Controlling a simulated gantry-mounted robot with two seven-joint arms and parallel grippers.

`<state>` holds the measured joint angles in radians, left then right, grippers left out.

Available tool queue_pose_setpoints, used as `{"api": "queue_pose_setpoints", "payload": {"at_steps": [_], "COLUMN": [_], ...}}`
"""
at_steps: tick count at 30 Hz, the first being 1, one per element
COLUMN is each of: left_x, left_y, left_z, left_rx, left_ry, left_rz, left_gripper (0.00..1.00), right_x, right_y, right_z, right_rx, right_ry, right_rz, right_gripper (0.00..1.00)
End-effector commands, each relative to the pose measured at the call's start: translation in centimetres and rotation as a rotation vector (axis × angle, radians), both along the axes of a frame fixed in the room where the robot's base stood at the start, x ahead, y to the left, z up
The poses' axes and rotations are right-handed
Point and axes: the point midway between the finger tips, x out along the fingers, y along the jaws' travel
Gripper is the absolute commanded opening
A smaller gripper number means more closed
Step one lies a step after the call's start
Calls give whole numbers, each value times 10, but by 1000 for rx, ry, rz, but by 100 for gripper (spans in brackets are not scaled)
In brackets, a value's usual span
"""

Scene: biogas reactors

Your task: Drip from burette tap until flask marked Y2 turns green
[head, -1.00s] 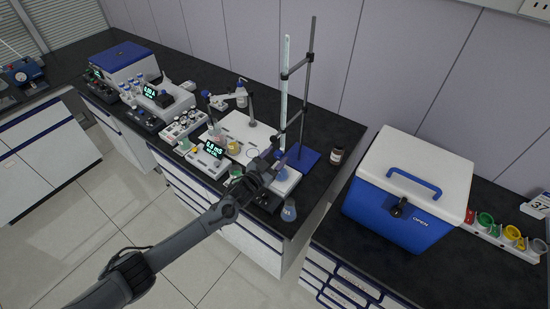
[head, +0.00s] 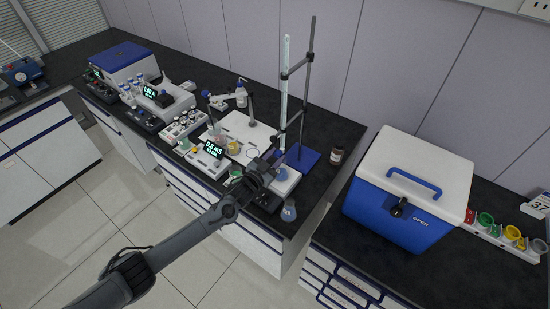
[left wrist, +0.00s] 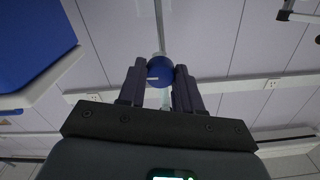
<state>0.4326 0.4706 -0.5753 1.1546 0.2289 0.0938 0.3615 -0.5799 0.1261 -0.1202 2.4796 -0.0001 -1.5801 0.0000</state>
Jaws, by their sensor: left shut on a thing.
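The tall thin burette (head: 285,80) stands upright on a stand with a grey rod (head: 308,75) and blue base (head: 305,155). My left gripper (head: 274,163) is at its lower end. In the left wrist view, my left gripper's fingers (left wrist: 160,85) are shut on the round blue burette tap (left wrist: 160,66), which has a pale line across it. A flask with blue liquid (head: 282,174) sits below the burette, partly behind my gripper. Another bluish flask (head: 289,211) stands near the bench's front edge. I cannot read a Y2 mark on either. My right gripper is out of view.
A meter with a lit display (head: 210,156), a yellow flask (head: 234,146) and a brown bottle (head: 337,155) stand around the burette. A blue and white cool box (head: 405,205) is on the right, with coloured cups beyond. Bare bench lies beside the stand.

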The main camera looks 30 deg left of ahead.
Motion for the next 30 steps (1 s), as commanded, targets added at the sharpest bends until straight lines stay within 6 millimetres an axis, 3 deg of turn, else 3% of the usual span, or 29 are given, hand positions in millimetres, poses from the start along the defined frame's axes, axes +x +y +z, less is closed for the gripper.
{"api": "queue_pose_setpoints", "payload": {"at_steps": [18,30], "left_x": [0,0], "left_y": [0,0], "left_z": [-1,0], "left_rx": [415,537], "left_ry": [-60,-76], "left_rz": [0,1], "left_gripper": [4,4], "right_x": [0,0], "right_y": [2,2], "right_z": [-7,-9], "right_rx": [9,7], "right_ry": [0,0], "right_rz": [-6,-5], "right_gripper": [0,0]}}
